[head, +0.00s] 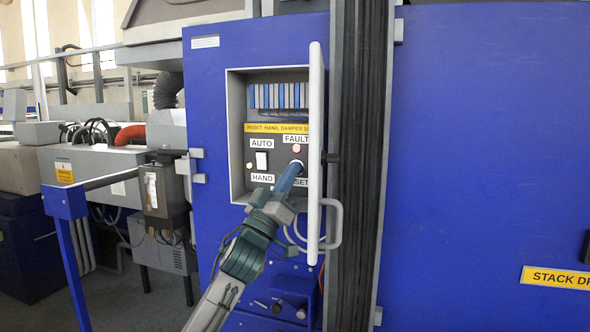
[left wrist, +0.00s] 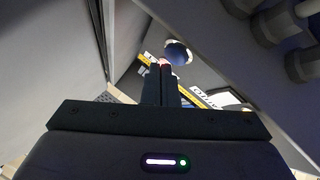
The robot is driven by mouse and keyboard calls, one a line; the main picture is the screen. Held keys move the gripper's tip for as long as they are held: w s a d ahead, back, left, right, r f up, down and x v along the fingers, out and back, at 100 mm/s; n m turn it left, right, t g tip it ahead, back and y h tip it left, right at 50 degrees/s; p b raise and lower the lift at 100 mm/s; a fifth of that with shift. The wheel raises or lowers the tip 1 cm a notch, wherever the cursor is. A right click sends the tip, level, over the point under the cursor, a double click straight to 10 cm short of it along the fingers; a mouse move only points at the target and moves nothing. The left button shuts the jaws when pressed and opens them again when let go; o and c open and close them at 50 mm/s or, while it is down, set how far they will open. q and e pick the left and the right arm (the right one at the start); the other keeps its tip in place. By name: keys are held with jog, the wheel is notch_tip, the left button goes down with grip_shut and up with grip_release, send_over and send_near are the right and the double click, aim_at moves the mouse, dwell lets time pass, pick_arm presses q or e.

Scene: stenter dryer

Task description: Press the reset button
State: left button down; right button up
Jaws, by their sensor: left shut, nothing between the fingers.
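The reset button appears as a blue round cap (head: 297,163) on the dark panel, above a label partly covered so that only "SET" (head: 301,183) shows. In the left wrist view a blue round shape (left wrist: 178,52) shows just beyond the fingers. My left gripper (head: 293,172) reaches into the open cabinet box from below. Its fingers are shut and empty, with the tips at or very near the button; I cannot tell whether they touch it. The fingers also show in the left wrist view (left wrist: 164,68). My right gripper is not in view.
A red fault lamp (head: 297,149) sits above the button and a white AUTO/HAND switch (head: 261,160) is to its left. The grey box wall (head: 237,140) bounds the left.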

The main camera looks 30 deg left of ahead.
pick_arm(q)
jog(key=shift+w+y, duration=0.15)
jog(key=shift+y, duration=0.15)
dwell(0.5)
jog(key=shift+w+a, duration=0.15)
jog(key=shift+w, duration=0.1)
dwell(1.1)
jog(key=shift+s+f+b, duration=0.15)
jog(key=shift+f+b, duration=0.3)
jog(key=shift+b, duration=0.1)
jog(key=shift+s+d, duration=0.2)
jog(key=s+b, duration=0.1)
jog(key=s, duration=0.1)
jog(key=s+d+b, duration=0.1)
jog(key=s+b, duration=0.1)
jog(key=shift+s, duration=0.25)
